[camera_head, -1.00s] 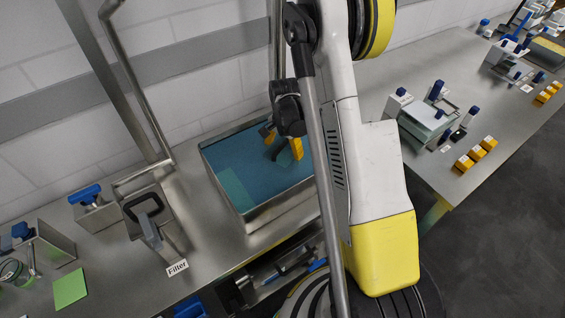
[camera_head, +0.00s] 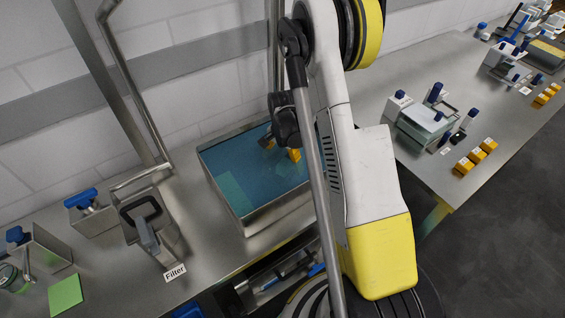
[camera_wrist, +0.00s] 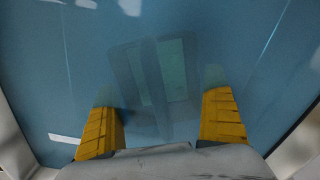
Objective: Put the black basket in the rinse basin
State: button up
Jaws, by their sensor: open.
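The rinse basin (camera_head: 250,226) is a metal tank of blue liquid at the middle of the head view. My gripper (camera_head: 281,150) is over or partly in the liquid, toward the basin's far right. In the wrist view my gripper (camera_wrist: 164,122) is open, its two yellow fingers wide apart. Ahead of and between them, a dim dark rectangular frame with a central bar (camera_wrist: 152,72) shows through the liquid. It looks like the black basket, blurred, and I cannot tell whether it touches the bottom. In the head view the basket cannot be made out clearly.
A metal box with a black-framed top (camera_head: 141,208) stands left of the basin, by the "Filter" label (camera_head: 175,272). A blue-handled metal box (camera_head: 92,215) is further left. A metal pipe (camera_head: 130,75) rises behind. Bare counter lies between the filter and the basin.

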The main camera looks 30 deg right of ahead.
notch_tip(320, 180, up, 12)
jog(key=p, duration=0.3)
jog(key=shift+a+r+p, duration=0.1)
jog(key=shift+r+p, duration=0.05)
jog(key=shift+p, duration=0.25)
jog(key=s+a+r+n+t, duration=0.1)
jog(key=s+a+r+n, duration=0.25)
jog(key=r, duration=0.35)
jog(key=s+a+r+n+t, duration=0.2)
jog(key=a+r, duration=0.2)
jog(key=r, duration=0.4)
jog(key=s+a+r+n+t, duration=0.2)
jog(key=s+a+r+n, duration=0.1)
jog(key=s, duration=0.3)
jog(key=s+a+r+n+t, duration=0.2)
jog(key=s+a+r+n, duration=0.1)
jog(key=s+a+n, duration=0.1)
jog(key=shift+s+a+r+n, duration=0.3)
jog(key=shift+s+a, duration=0.2)
jog(key=shift+s, duration=0.75)
jog(key=shift+f, duration=0.1)
